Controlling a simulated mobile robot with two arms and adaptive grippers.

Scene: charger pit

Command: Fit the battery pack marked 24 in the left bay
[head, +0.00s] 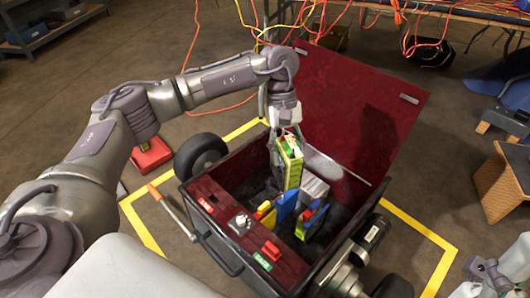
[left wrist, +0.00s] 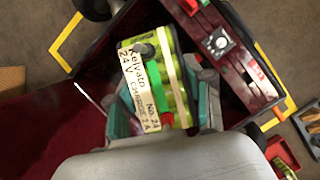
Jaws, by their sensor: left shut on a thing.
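A yellow-green battery pack (head: 291,168) is held upright over the open dark red box (head: 222,262). In the left wrist view its label reads "No. 24" on the pack (left wrist: 150,90). My left gripper (head: 284,135) is shut on it from above; in that view its teal fingers (left wrist: 165,105) lie on either side. Inside the box are a blue-and-yellow piece (head: 265,213), a blue piece (head: 287,206), another blue piece (head: 310,222) and a grey block (head: 314,187). The held pack and box walls hide the bay floors. My right gripper (head: 487,270) is at the lower right, its fingers unclear.
The box's red lid (head: 355,95) stands open behind. Its front panel carries a white knob (head: 241,222) and a red switch (head: 271,249). A crank handle (head: 172,212) sticks out at the left. Orange cables (head: 400,20) hang behind, and a wooden crate (head: 503,187) stands right.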

